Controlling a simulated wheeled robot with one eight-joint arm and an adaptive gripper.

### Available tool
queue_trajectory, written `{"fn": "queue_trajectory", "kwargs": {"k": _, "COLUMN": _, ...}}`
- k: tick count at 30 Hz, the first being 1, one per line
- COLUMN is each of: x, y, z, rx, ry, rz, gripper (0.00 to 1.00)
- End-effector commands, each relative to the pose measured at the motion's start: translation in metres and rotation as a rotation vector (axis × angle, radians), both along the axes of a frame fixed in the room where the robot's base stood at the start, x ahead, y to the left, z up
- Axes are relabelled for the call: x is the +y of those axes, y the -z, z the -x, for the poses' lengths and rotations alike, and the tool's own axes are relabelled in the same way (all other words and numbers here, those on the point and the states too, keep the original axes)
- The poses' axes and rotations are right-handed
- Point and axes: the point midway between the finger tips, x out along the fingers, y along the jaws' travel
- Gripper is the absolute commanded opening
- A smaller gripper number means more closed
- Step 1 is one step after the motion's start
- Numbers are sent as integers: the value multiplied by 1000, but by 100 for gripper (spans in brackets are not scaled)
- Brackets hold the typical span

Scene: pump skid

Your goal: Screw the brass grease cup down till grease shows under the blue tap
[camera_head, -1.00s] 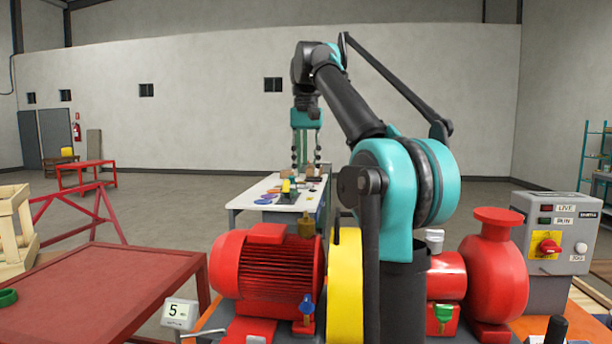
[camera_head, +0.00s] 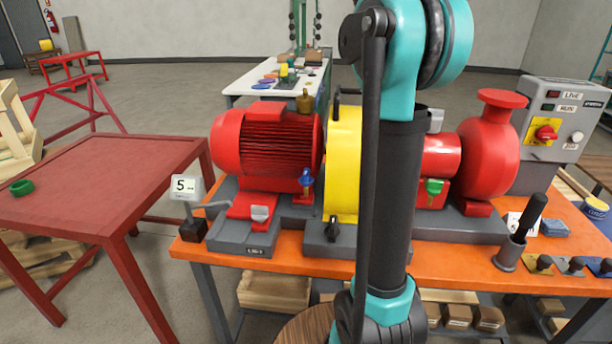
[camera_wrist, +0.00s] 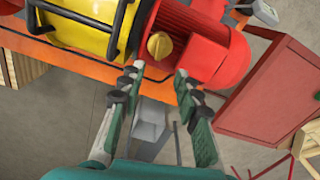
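The brass grease cup (camera_head: 305,102) stands on the right end of the red motor (camera_head: 240,140); it also shows in the wrist view (camera_wrist: 159,45). The blue tap (camera_head: 306,178) is below it on the motor's near side. I see no grease under the tap at this size. My gripper (camera_wrist: 160,72) is open and empty, its two fingers spread, with the cup just beyond and between the fingertips in the picture. In the head view the fingers (camera_head: 305,40) hang above the cup, clear of it. My arm hides part of the yellow guard.
The yellow guard (camera_head: 343,160) stands right beside the cup. A green tap (camera_head: 433,188) is on the red pump's base, further right. A small display reading 5 (camera_head: 185,187) is at the left. The control box (camera_head: 560,115) is at the right. A red table (camera_head: 90,185) stands left.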

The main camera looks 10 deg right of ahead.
Motion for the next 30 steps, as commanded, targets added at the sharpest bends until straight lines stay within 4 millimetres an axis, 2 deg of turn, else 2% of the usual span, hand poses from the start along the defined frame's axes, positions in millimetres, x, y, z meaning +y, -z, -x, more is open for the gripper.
{"fn": "queue_trajectory", "kwargs": {"k": 4, "x": 0, "y": -7, "z": -1, "rx": 0, "ry": 0, "rz": 0, "gripper": 33}}
{"fn": "queue_trajectory", "kwargs": {"k": 9, "x": 0, "y": -38, "z": -2, "rx": 0, "ry": 0, "rz": 0, "gripper": 33}}
{"fn": "queue_trajectory", "kwargs": {"k": 12, "x": 0, "y": -50, "z": -1, "rx": 0, "ry": 0, "rz": 0, "gripper": 33}}
{"fn": "queue_trajectory", "kwargs": {"k": 15, "x": 0, "y": -52, "z": 0, "rx": 0, "ry": 0, "rz": 0, "gripper": 33}}
{"fn": "queue_trajectory", "kwargs": {"k": 20, "x": 0, "y": -41, "z": 0, "rx": 0, "ry": 0, "rz": 0, "gripper": 33}}
{"fn": "queue_trajectory", "kwargs": {"k": 30, "x": 0, "y": 9, "z": 1, "rx": 0, "ry": 0, "rz": 0, "gripper": 33}}
